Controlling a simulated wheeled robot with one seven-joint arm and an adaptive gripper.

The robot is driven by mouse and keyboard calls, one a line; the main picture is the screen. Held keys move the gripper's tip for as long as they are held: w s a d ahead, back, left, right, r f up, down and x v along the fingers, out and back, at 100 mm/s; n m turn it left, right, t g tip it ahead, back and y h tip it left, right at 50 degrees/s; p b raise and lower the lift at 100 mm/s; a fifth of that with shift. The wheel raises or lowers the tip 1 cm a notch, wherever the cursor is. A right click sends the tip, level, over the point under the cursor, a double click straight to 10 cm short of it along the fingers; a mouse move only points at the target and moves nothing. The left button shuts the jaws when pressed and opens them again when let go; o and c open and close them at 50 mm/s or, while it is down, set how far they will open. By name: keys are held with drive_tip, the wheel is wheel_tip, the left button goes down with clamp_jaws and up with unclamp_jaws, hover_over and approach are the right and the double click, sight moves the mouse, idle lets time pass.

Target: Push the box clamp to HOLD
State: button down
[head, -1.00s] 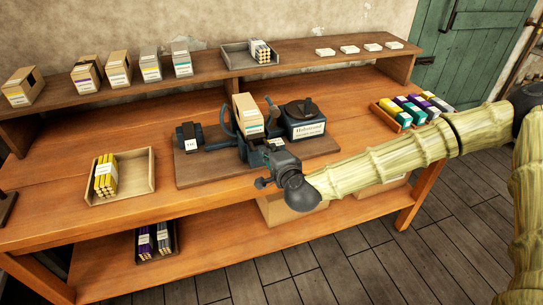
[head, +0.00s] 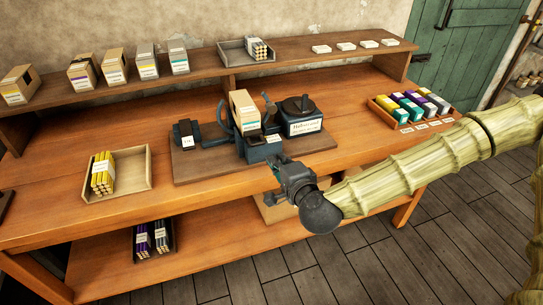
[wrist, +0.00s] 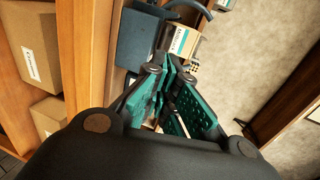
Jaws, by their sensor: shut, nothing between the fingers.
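The dark press (head: 262,150) stands on a wooden board on the bench. A tan box (head: 243,112) with a pale label stands upright in it. A short dark lever (head: 269,110) rises just right of the box; I cannot tell for sure whether it is the box clamp, and no HOLD mark is readable. My gripper (head: 274,166) is shut and empty, just in front of the press and low, pointing at it. In the wrist view the closed teal fingers (wrist: 167,64) point toward the dark press body (wrist: 143,38) and the labelled box (wrist: 183,42). Contact cannot be told.
A round-topped dark unit (head: 301,118) with a label stands right of the lever. A dark weight-like block (head: 187,134) is at the left. A tray (head: 146,180) with yellow sticks and a rack (head: 375,108) of coloured packs flank the press. Boxes line the shelf.

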drive_tip(key=p+v, duration=0.3)
drive_tip(key=v, duration=0.2)
idle(0.7)
drive_tip(key=s+f+n+g, duration=0.4)
drive_tip(key=s+f, duration=0.3)
drive_tip(key=f, duration=0.5)
drive_tip(key=s+f+n+g, duration=0.35)
drive_tip(key=s+f, duration=0.35)
drive_tip(key=f, duration=0.4)
drive_tip(key=s+d+f+n+g+h, duration=0.2)
drive_tip(key=s+d+f+n+g, duration=0.1)
drive_tip(key=s+d+f, duration=0.3)
drive_tip(key=s+d+f+n+g+h, duration=0.3)
drive_tip(key=s+d+f, duration=0.4)
drive_tip(key=s+d, duration=0.3)
drive_tip(key=shift+d+g+h, duration=0.3)
drive_tip(key=shift+d+g, duration=0.15)
drive_tip(key=shift+d, duration=0.75)
